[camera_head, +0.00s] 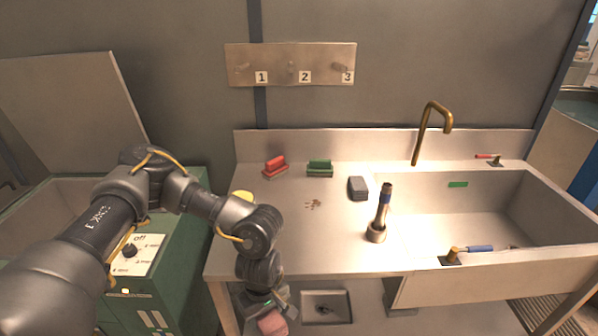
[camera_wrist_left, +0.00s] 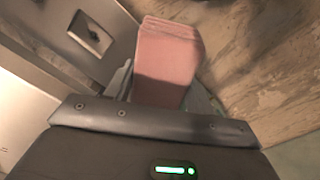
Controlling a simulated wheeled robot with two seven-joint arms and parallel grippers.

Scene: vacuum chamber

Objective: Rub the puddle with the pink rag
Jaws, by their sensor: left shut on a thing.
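The pink rag (camera_head: 272,322) is a folded block at the bottom of the head view. My left gripper (camera_head: 265,309) is shut on it, below and in front of the counter's front edge. In the left wrist view the rag (camera_wrist_left: 167,62) sticks out beyond the gripper, with a wooden-looking floor behind it. A small patch of brown spots (camera_head: 313,204) on the steel counter (camera_head: 290,235) looks like the puddle. The rag is well apart from it. My right gripper is not in view.
A red-handled brush (camera_head: 275,167), a green brush (camera_head: 320,168), a dark grey block (camera_head: 357,188) and an upright dark flashlight-like thing (camera_head: 380,215) stand around the spots. A yellow thing (camera_head: 242,196) is partly behind my left arm. The sink (camera_head: 480,215) is right; a green cabinet (camera_head: 165,270) is left.

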